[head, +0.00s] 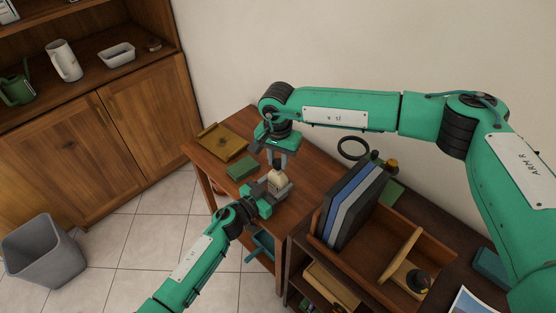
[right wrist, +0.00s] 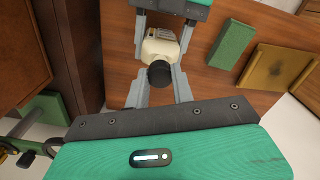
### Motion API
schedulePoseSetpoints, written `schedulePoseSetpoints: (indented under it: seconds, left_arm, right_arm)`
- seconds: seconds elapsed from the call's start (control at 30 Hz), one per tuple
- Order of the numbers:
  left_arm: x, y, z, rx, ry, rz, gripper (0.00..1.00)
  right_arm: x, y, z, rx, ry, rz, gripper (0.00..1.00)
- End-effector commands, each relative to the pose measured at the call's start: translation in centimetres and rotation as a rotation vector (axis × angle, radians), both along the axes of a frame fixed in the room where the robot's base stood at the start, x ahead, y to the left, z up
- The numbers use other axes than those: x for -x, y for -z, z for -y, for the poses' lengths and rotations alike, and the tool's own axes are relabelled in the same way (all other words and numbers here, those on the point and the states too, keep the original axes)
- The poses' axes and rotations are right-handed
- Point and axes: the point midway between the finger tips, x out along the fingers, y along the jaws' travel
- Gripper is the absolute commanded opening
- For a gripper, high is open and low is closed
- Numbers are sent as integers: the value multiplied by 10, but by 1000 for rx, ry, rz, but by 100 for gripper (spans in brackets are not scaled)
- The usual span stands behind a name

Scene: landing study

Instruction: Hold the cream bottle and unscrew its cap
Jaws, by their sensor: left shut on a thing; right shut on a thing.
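The cream bottle (head: 277,182) stands upright over the small wooden table, and I cannot tell whether its base touches the top. It also shows in the right wrist view (right wrist: 161,46), with a dark round cap (right wrist: 160,74) on it. My left gripper (head: 275,188) comes in from the lower left and is shut around the bottle's body. My right gripper (head: 276,164) points down from above, its fingers shut on the cap. The cap is mostly hidden by those fingers in the head view.
A green block (head: 241,168) and a yellow-brown tray (head: 223,142) lie on the table (head: 312,165) behind the bottle. At right, a wooden organiser (head: 371,262) holds upright folders (head: 350,205). A grey bin (head: 44,252) stands on the floor at left.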

Motion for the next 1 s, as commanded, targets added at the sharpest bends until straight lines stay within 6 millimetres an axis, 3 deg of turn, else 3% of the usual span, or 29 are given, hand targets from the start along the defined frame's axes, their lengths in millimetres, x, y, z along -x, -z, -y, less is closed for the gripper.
schedulePoseSetpoints:
  seconds: [0.27, 0.6, 0.83, 0.87, 1.0]
  left_arm:
    - [0, 0, 0, -1, 1, -1, 0]
    - [0, 0, 0, -1, 0, -1, 0]
    - [0, 0, 0, 0, 0, 0, 0]
    - [0, 0, 0, 0, 0, 0, 56]
    - [0, 0, 0, 0, 0, 0, 79]
  right_arm:
    - [0, -1, 0, 0, 0, 0, 0]
    - [0, -36, 0, -1, 0, 1, 0]
    - [0, -40, 0, 1, 0, 0, 0]
    - [0, -40, 0, 1, 0, 0, 0]
    - [0, -40, 0, 1, 1, 0, 0]
